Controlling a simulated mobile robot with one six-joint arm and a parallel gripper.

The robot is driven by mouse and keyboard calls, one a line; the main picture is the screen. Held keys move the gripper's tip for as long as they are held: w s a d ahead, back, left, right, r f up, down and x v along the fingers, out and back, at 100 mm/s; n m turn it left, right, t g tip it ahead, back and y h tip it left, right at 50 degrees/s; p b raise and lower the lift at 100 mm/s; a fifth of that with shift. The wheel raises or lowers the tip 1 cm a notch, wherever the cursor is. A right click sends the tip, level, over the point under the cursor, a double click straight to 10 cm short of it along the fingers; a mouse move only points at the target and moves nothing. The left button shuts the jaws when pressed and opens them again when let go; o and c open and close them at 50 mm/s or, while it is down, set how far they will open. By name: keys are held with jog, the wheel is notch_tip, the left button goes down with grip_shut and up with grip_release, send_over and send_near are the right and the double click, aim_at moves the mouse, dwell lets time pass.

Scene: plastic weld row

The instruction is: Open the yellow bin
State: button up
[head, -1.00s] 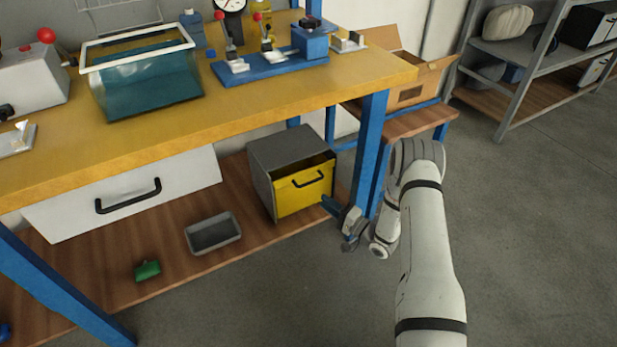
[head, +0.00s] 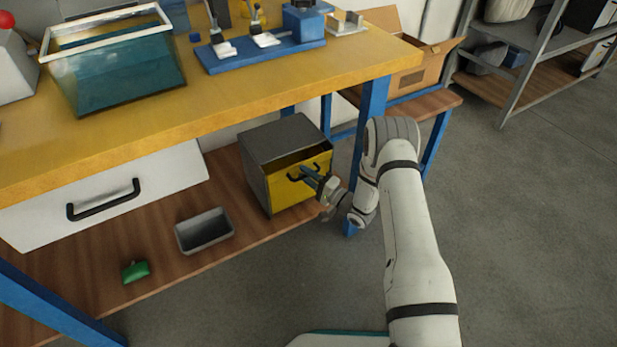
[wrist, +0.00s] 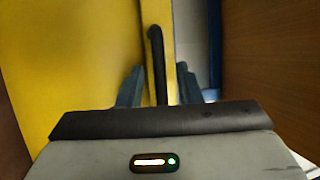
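The yellow bin is a grey box (head: 262,160) with a yellow front (head: 288,190) and a dark gap above that front. It stands on the wooden lower shelf under the bench. A black bar handle (head: 293,178) is on the front, partly hidden by my gripper (head: 312,176). In the wrist view, the yellow front (wrist: 75,60) fills the left and the black handle (wrist: 157,65) runs up the middle. The two fingers of my gripper (wrist: 159,86) are apart, one on each side of the handle's line. Contact with the handle cannot be told.
A blue bench leg (head: 368,120) stands close beside my arm, right of the bin. The yellow bench top (head: 220,115) overhangs the shelf. A grey tray (head: 204,232) and a green object (head: 136,271) lie left of the bin. The floor (head: 520,240) at right is clear.

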grip_shut()
dwell(0.3)
